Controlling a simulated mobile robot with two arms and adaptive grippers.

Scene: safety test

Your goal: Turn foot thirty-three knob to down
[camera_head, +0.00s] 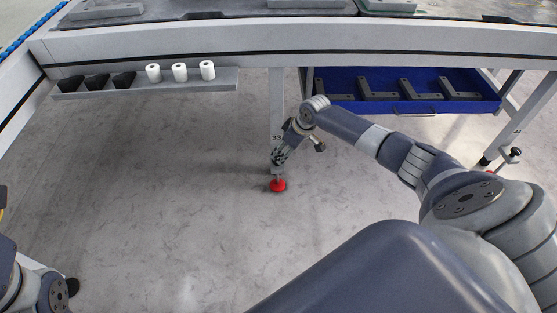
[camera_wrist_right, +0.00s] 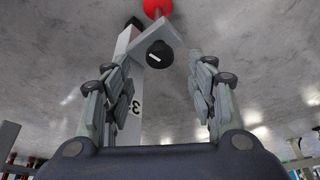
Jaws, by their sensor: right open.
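Foot thirty-three is at the table leg marked 33 (camera_head: 277,110), with a red round foot pad (camera_head: 278,185) on the floor. In the right wrist view, the red pad (camera_wrist_right: 157,8) is at the top edge. The black knob (camera_wrist_right: 159,54) sits below it on a grey bracket, with a white mark on its face. My right gripper (camera_head: 279,158) is at this leg, just above the red pad, and hides the knob in the head view. Its two fingers are spread, one on each side of the knob in the wrist view. I cannot tell whether they touch it.
The table's front rail (camera_head: 180,44) runs above. A small shelf (camera_head: 150,87) with white cylinders and black pieces hangs at left. A blue tray (camera_head: 400,104) with several grey brackets is at right. Another foot with a black knob (camera_head: 511,154) is further right. The floor at left is clear.

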